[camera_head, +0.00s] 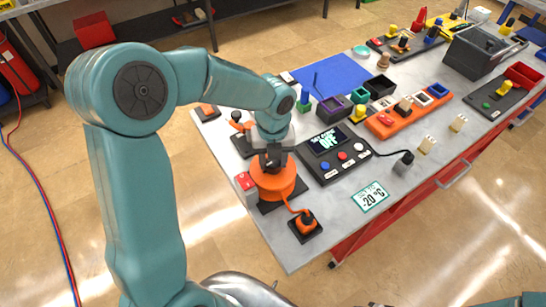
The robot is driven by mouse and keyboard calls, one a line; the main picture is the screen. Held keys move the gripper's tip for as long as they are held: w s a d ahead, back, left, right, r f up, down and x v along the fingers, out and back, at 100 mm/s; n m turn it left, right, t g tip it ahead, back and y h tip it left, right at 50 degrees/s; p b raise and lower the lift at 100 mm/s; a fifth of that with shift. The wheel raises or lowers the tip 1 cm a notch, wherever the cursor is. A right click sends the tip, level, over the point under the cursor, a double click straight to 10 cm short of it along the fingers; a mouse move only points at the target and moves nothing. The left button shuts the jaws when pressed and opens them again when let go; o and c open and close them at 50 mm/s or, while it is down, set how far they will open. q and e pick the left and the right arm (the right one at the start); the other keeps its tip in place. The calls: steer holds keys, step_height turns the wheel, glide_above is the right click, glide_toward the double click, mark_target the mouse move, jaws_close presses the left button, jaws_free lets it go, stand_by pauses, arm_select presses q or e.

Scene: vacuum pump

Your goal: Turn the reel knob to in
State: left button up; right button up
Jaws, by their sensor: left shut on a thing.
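An orange round reel (278,182) sits on a dark base near the front left corner of the table. My left gripper (271,158) points down onto the top of the reel. It is shut on the reel's dark knob, which the fingers mostly hide. I cannot read the knob's setting. An orange cable runs from the reel to a small black block with an orange plug (306,222). My right gripper does not show.
A dark control box (336,153) with a display and coloured buttons stands right of the reel. Behind are an orange tray (384,127), a blue mat (345,72) and several blocks. A red box (245,182) stands left of the reel.

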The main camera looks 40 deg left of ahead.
mark_target(273, 162)
arm_select(q)
steer(key=shift+w+r, duration=0.1)
steer(key=shift+r, duration=0.05)
steer(key=o, duration=1.1)
steer(key=shift+c, duration=0.2)
step_height(273, 162, up, 16)
steer(key=shift+b, duration=0.35)
